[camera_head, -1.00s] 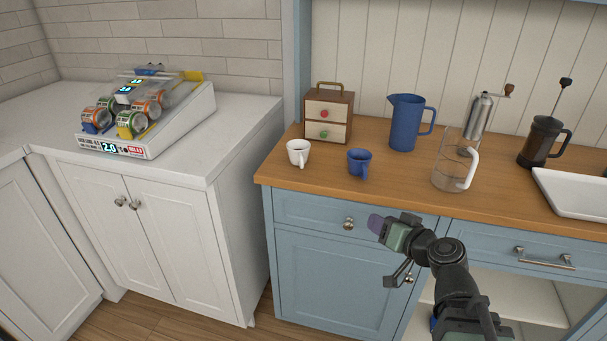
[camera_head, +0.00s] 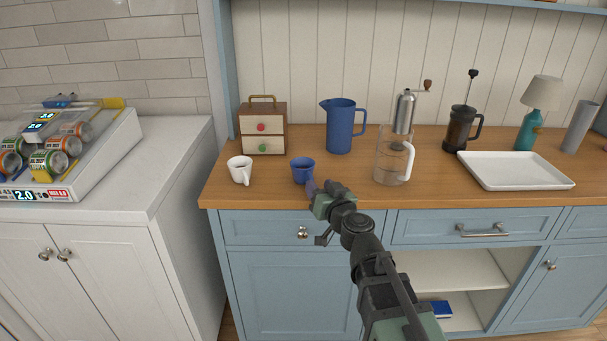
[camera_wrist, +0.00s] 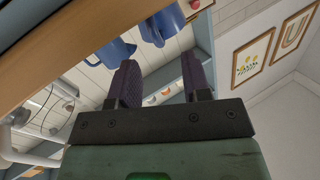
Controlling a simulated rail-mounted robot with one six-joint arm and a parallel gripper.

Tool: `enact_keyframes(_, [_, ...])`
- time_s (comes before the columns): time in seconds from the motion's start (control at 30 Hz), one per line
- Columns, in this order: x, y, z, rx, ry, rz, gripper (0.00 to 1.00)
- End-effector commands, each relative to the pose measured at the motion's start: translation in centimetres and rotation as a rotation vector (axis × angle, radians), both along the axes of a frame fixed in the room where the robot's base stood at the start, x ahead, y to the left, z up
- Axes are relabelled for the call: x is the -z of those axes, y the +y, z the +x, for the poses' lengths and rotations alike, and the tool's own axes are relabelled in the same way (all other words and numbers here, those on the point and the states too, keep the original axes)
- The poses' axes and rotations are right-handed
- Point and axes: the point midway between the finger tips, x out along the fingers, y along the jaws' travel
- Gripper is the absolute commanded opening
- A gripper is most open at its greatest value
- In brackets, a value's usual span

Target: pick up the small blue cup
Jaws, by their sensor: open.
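The small blue cup (camera_head: 303,171) stands upright on the wooden counter, right of the white cup. In the wrist view, the blue cup (camera_wrist: 163,26) shows tilted at the top, beyond the fingers. My gripper (camera_head: 312,188) is at the counter's front edge, just in front of and slightly right of the blue cup. In the wrist view, the fingers of my gripper (camera_wrist: 161,82) are apart with nothing between them. The cup's lower right part is close to the fingertips in the head view; I cannot tell the exact gap.
The white cup (camera_head: 240,170) stands left of the blue cup. A small drawer box (camera_head: 263,135) and a blue jug (camera_head: 340,128) stand behind. A glass carafe (camera_head: 391,163) is to the right, then a white tray (camera_head: 514,170). Bare counter lies between the cups.

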Motion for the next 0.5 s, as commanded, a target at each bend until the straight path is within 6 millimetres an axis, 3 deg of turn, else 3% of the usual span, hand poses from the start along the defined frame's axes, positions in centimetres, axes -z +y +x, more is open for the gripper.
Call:
enact_keyframes(0.3, [-0.2, 2.1, 4.4, -0.001, 0.001, 0.000, 0.44])
enact_keyframes(0.5, [-0.2, 2.2, 4.6, 0.000, 0.000, 0.000, 0.44])
